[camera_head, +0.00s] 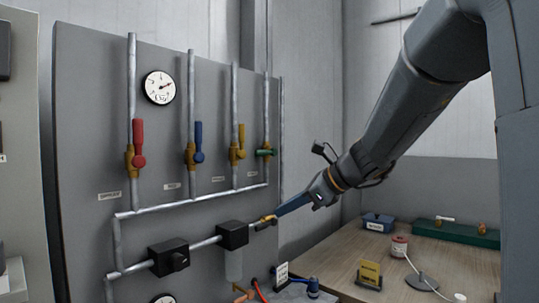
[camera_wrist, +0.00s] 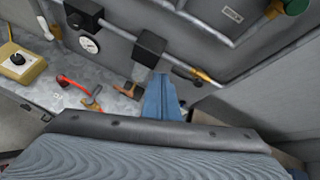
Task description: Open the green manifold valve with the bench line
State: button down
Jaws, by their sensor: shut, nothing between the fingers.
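The green valve (camera_head: 265,152) is the rightmost of the valves on the grey panel. Its handle lies across its vertical pipe, while the red (camera_head: 138,144), blue (camera_head: 198,143) and yellow (camera_head: 240,143) handles stand along theirs. The green handle also shows at the top right corner of the wrist view (camera_wrist: 295,6). A small yellow lever (camera_head: 268,220) is at the right end of the lower pipe and also shows in the wrist view (camera_wrist: 206,77). My gripper (camera_head: 279,213) is shut and empty, below the green valve and close to the yellow lever; contact is unclear. Its blue fingers show in the wrist view (camera_wrist: 161,82).
Two black boxes (camera_head: 168,257) (camera_head: 233,235) stick out from the lower pipe left of my gripper. A wooden bench (camera_head: 335,268) stands right of the panel with a green block, a yellow sign and small items. A red hose (camera_wrist: 75,84) lies below the panel.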

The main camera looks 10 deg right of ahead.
aim_at(266, 153)
jog(key=w+d+r+m+t, duration=0.1)
jog(key=r+m, duration=0.1)
jog(key=r, duration=0.3)
jog(key=w+d+r+m+t+y, duration=0.1)
jog(key=w+d+r+m+t, duration=0.1)
jog(key=r, duration=0.4)
jog(key=shift+w+d+p, duration=0.15)
jog(key=shift+d+p, duration=0.1)
jog(key=shift+p, duration=0.1)
jog(key=shift+w, duration=0.1)
jog(key=w+a+p, duration=0.4)
jog(key=w+a, duration=0.1)
jog(key=w, duration=0.2)
jog(key=shift+w+a+r+p, duration=0.3)
jog(key=shift+p, duration=0.1)
